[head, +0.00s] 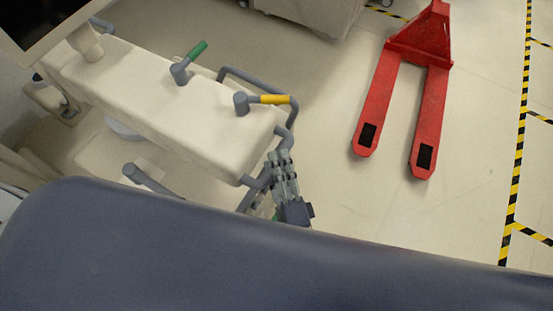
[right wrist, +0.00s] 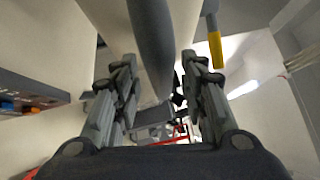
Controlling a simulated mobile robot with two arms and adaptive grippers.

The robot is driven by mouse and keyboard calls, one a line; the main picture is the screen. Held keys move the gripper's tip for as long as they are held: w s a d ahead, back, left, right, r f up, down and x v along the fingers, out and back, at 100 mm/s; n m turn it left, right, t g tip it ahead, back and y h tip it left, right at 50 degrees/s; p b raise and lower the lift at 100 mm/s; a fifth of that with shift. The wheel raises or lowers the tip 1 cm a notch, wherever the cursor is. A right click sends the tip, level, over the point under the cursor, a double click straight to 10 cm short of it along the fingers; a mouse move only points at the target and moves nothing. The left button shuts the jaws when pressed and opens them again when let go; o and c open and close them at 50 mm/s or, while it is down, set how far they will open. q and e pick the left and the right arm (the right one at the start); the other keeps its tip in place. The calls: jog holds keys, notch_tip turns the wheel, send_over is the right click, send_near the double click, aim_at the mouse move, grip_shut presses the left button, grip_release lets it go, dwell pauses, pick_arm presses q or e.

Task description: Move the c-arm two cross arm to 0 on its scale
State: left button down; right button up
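The cream c-arm cart body (head: 165,105) lies across the left of the head view. A green-tipped lever (head: 190,62) and a yellow-tipped lever (head: 262,100) stand on its top. A grey bar handle (head: 262,80) bends around its right end. My right gripper (head: 279,157) is at the cart's near right corner, below that handle. In the right wrist view, the open fingers (right wrist: 160,85) stand on either side of a thick grey bar (right wrist: 152,40); I cannot tell whether they touch it. The yellow tip (right wrist: 215,48) shows there too. No scale is readable. My left gripper is not in view.
A red pallet jack (head: 432,95) stands on the floor to the right, with clear floor between it and the cart. A dark blue surface (head: 230,265) fills the bottom. A screen (head: 35,20) is at the upper left. Yellow-black tape (head: 519,140) marks the floor at right.

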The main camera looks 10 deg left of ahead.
jog(key=v, duration=1)
jog(key=shift+s+d+f, duration=0.1)
jog(key=shift+d, duration=0.05)
dwell(0.6)
jog(key=s+d+f+n+g+h+b, duration=0.15)
jog(key=d+f+n+g, duration=0.3)
jog(key=f, duration=1.15)
jog(key=d+f+n+g+h+b, duration=0.25)
jog(key=d+f+n, duration=0.25)
jog(key=f, duration=1)
jog(key=s+d+f+n+g+h+b, duration=0.1)
jog(key=s+d+f+n+g+h, duration=0.1)
jog(key=s+d+f, duration=0.6)
jog(key=s+d+f+n+g+h+b, duration=0.1)
jog(key=s+d+f+n+g+h, duration=0.2)
jog(key=f, duration=0.9)
jog(key=s+d+n+g, duration=0.2)
jog(key=s+d+g, duration=0.2)
jog(key=s+d, duration=0.1)
jog(key=shift+s+f, duration=0.2)
jog(key=shift+s, duration=0.5)
